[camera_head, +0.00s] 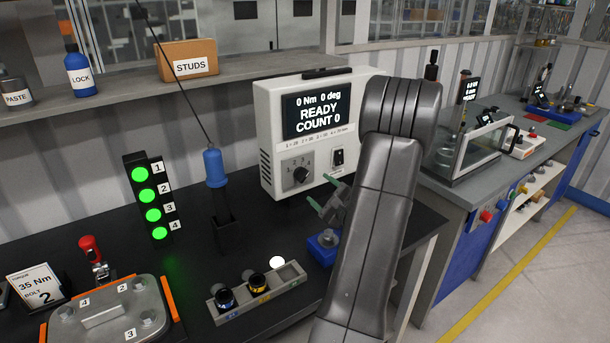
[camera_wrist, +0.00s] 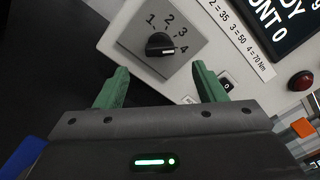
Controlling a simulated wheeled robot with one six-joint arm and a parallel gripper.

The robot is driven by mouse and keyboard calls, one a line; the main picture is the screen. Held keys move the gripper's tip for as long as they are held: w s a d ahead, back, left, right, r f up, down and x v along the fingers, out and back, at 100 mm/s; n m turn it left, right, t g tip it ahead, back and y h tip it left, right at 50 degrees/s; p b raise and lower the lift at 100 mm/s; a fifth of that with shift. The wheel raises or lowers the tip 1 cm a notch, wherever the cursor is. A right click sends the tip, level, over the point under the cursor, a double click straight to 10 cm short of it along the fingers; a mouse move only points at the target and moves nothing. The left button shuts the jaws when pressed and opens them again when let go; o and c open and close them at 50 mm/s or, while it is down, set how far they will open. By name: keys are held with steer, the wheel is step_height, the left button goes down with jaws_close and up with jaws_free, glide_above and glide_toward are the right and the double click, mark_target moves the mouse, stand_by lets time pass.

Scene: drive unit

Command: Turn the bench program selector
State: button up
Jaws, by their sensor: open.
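The program selector is a black knob (camera_head: 301,175) on a grey plate marked 1 to 4, on the front of the pale controller box (camera_head: 268,111). In the wrist view the knob (camera_wrist: 160,45) shows upright ahead of my gripper, and its pale mark appears to face the 4. The controller display reads READY, COUNT 0. My gripper (camera_head: 321,192) is open and empty, in front of the box and to the lower right of the knob. In the wrist view its green fingers (camera_wrist: 161,73) stand apart on either side below the knob, not touching it.
A black rocker switch (camera_head: 338,157) sits right of the knob; a red button (camera_wrist: 301,80) shows in the wrist view. A blue hanging tool (camera_head: 214,168) is to the left. A tray of sockets (camera_head: 287,278) and a blue block (camera_head: 323,247) stand on the bench below.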

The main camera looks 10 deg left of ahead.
mark_target(304, 177)
steer(key=p+x, duration=0.2)
steer(key=x, duration=0.6)
steer(key=shift+w+a, duration=0.25)
steer(key=c, duration=1)
steer(key=shift+f, duration=0.1)
